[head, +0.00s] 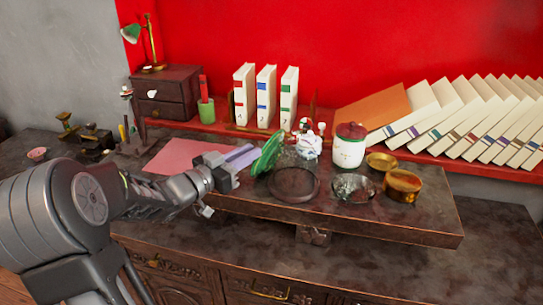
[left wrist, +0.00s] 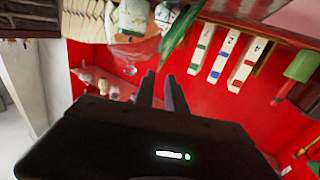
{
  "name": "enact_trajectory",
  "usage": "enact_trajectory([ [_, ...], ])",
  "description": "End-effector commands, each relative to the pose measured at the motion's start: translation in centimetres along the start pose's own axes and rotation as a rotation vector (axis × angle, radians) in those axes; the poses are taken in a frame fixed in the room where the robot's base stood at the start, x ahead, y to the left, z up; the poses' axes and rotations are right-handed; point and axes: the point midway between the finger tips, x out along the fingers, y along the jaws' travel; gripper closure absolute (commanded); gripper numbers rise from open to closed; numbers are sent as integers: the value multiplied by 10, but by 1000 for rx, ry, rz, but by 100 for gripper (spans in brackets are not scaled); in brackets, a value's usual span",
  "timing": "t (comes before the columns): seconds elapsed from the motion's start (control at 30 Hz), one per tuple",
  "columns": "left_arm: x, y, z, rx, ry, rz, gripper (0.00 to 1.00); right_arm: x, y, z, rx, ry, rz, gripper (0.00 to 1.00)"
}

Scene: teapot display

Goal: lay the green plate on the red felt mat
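The green plate (head: 268,154) stands steeply tilted on the raised wooden board, beside a dark round ring. In the left wrist view the plate (left wrist: 180,30) shows as a thin green edge beyond my fingertips. The red felt mat (head: 182,156) looks pinkish and lies flat on the board's left part, partly hidden by my arm. It also seems to show in the left wrist view (left wrist: 300,16). My left gripper (head: 234,178) is just left of the plate, with a narrow gap between its fingers (left wrist: 160,78) and nothing visibly held. My right gripper is not in view.
Right of the plate are a dark ring (head: 294,184), a glass bowl (head: 352,188), a white jar (head: 349,148) and a brass pot (head: 402,186). Upright books (head: 266,97) and a green cup (head: 206,111) stand behind.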

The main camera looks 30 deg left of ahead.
Motion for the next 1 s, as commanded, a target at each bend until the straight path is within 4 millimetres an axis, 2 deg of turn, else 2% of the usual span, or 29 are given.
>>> enact_trajectory([
  [0.3,42,3,-3,2,-2,3,84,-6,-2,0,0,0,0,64],
  [0.4,49,3,-3,2,-1,2,84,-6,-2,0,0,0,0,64],
  [1.0,50,3,-3,2,0,1,84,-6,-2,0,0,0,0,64],
])
